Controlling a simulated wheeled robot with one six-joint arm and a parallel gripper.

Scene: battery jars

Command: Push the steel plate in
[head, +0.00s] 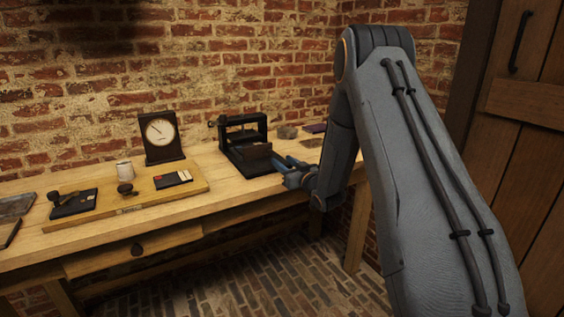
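A black frame-like device (243,134) stands upright on the bench, right of the middle. A dark block-like part (254,150) shows at its front. I cannot make out for sure which surface is the steel plate. My gripper (280,163) is at the front right of the device, low over the bench top and close to the dark part. Whether it touches is too small to tell. Its fingertips are partly lost against the device, so I cannot see whether they are open or shut.
A dial gauge (160,135) stands left of the device. Small items (287,131) lie behind my gripper. A brick wall (240,60) closes the back.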

